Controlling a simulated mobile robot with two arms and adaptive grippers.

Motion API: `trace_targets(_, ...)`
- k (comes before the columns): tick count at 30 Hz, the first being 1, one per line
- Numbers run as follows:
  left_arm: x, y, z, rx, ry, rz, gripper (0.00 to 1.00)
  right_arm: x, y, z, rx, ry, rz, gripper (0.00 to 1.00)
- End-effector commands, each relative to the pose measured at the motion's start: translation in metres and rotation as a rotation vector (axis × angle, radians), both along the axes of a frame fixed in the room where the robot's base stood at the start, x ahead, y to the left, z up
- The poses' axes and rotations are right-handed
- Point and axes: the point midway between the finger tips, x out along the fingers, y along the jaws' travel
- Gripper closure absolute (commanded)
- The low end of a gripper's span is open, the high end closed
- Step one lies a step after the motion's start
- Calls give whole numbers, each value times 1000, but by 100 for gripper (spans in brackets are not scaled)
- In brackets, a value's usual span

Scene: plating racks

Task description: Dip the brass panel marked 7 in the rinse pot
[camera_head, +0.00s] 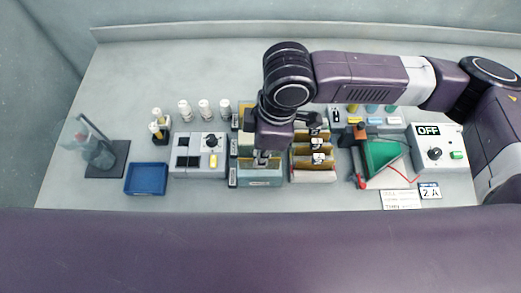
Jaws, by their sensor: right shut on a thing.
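My right gripper (264,158) points down over a teal-fronted pot (260,182) with a small label that I cannot read. It is shut on a thin panel, mostly hidden by the gripper and the pot; its number cannot be read. Whether the panel touches liquid cannot be seen. Several brass-coloured panels (316,164) with small white tags stand in a rack just right of the pot. Their numbers are too small to read. My left gripper is not in view.
A blue tray (146,193) and a grey control box (187,171) stand left of the pot. A glass vessel (97,152) is at far left. A green wedge-shaped thing (382,155) and a box marked OFF (428,130) stand at right. White bottles (204,110) stand behind.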

Motion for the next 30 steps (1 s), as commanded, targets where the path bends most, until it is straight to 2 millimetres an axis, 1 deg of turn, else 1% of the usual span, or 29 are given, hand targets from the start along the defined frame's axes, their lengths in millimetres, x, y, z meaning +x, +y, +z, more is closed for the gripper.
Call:
trace_targets(3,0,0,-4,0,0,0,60,0,0,-7,0,1,0,100)
trace_targets(30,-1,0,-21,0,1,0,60,0,0,-46,0,0,-1,100)
